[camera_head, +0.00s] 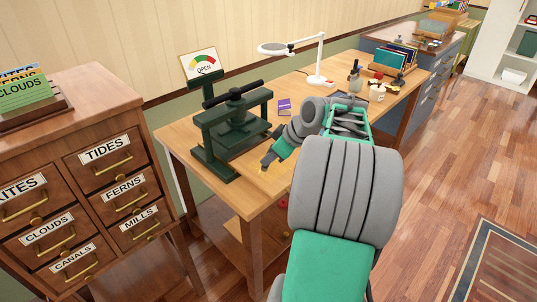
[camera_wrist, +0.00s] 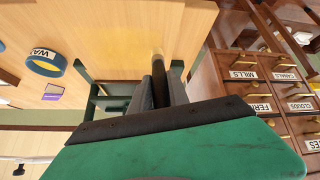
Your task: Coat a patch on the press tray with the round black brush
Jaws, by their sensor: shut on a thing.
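My gripper (camera_head: 268,160) is at the near edge of the desk, just right of the dark green press (camera_head: 232,118). In the wrist view its fingers (camera_wrist: 163,88) are shut on a dark handle, the black brush (camera_wrist: 175,68), with a pale tan end at its upper left. A yellow patch (camera_wrist: 122,50) lies on the pale wood beside that end. The yellow also shows by the gripper in the head view (camera_head: 271,169).
A blue-rimmed round tin (camera_wrist: 45,64) marked "WA" and a purple box (camera_head: 284,107) stand on the desk (camera_head: 180,134). A white lamp (camera_head: 318,62), bottles and a book rack (camera_head: 390,68) are farther back. A labelled drawer cabinet (camera_head: 85,170) stands at left.

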